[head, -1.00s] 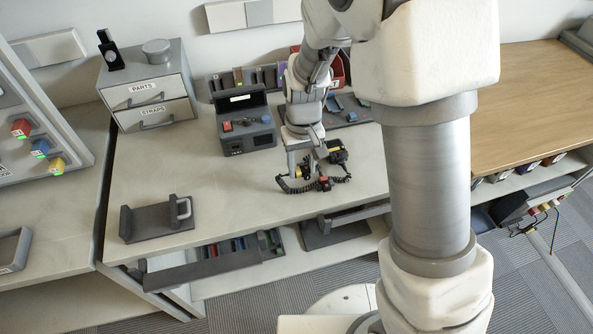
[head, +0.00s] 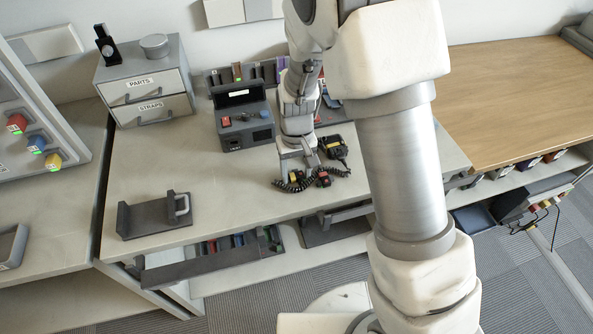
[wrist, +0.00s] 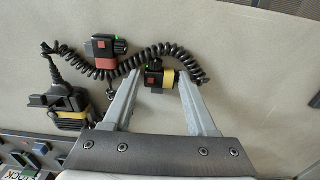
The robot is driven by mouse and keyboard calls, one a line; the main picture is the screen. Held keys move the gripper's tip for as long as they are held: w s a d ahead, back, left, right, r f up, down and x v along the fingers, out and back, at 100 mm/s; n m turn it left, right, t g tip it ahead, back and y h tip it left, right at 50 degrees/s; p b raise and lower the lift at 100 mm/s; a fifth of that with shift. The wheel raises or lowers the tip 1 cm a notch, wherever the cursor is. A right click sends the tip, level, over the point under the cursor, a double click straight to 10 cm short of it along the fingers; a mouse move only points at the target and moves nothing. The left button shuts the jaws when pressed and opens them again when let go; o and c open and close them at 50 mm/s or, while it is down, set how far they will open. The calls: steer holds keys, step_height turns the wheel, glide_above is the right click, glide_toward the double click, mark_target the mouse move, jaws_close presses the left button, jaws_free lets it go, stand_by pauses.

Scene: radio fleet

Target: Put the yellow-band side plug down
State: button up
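The yellow-band side plug (wrist: 154,78) is a small black piece with a red face and a yellow band. It lies on the pale bench between my fingertips in the wrist view, with small gaps to the fingers. It also shows in the head view (head: 295,176). My gripper (wrist: 160,74) is open around it, low over the bench; in the head view it (head: 297,170) points down there. A black coiled cord (wrist: 190,58) runs behind the plug. A red-band plug (wrist: 104,51) with a green light lies to its left. A black unit with a yellow band (wrist: 66,108) lies further left.
A grey test box (head: 245,124) stands behind and left of my gripper. A grey bracket with a handle (head: 155,218) stands at the bench's front left. A two-drawer cabinet (head: 146,85) stands at the back left. The bench between is clear.

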mark_target(297, 175)
steer(key=shift+o, duration=1)
step_height(297, 175, up, 13)
steer(key=p, duration=0.2)
steer(key=s+d+r+m+t, duration=0.3)
steer(key=s+d+r+t, duration=0.2)
steer(key=s+d+r, duration=0.8)
steer(key=s+r, duration=0.3)
steer(key=s, duration=0.1)
steer(key=shift+d+r+t, duration=0.25)
steer(key=shift+d+t, duration=0.05)
steer(key=shift+d, duration=0.1)
